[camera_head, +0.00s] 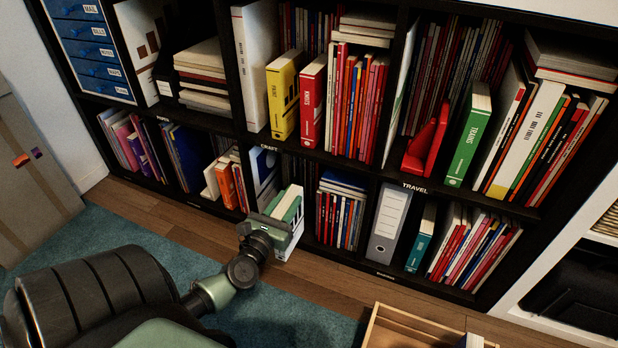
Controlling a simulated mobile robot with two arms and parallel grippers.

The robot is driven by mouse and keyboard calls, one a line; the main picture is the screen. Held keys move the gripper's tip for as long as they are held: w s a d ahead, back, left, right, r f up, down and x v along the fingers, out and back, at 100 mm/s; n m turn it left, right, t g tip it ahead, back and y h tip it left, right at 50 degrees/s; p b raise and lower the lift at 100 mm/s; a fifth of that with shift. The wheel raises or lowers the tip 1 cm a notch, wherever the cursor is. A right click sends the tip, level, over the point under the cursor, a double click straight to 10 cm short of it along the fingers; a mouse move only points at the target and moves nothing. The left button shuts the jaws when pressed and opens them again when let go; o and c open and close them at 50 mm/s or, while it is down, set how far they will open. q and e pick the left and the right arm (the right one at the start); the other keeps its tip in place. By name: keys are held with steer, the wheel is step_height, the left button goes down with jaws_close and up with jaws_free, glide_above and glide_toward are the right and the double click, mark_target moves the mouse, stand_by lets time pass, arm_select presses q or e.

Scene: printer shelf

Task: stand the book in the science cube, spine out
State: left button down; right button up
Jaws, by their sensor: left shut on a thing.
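My left gripper (268,226) is shut on a green and white book (290,208). It holds the book in front of the lower row of the dark cube shelf (325,160), near the cube under the CRAFT label (268,148). The gripper covers part of the book, and I cannot read its spine or tell whether it touches the shelf. I cannot make out a label reading science; TRAVEL (414,187) is legible on another cube edge. My right gripper is not in view.
Most cubes hold upright books, including a green TRAINS book (470,135), a red bookend (427,140) and a grey binder (389,222). A wooden crate (400,325) stands on the floor at the bottom. A cardboard box (35,180) is at the left.

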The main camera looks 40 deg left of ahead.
arm_select(q)
steer(key=w+a+f+b, duration=0.1)
steer(key=w+a+b, duration=0.1)
steer(key=w, duration=0.4)
steer(key=w+a+f+b, duration=0.2)
steer(key=w+b, duration=0.1)
steer(key=w, duration=0.3)
steer(key=shift+w+f, duration=0.15)
steer(key=shift+w, duration=0.15)
steer(key=shift+f+b, duration=0.1)
steer(key=shift+b, duration=0.25)
steer(key=c, duration=1.5)
jaws_free()
steer(key=shift+f, duration=0.2)
steer(key=o, duration=0.5)
steer(key=shift+r, duration=0.1)
steer(key=shift+c, duration=0.2)
steer(key=shift+r, duration=0.1)
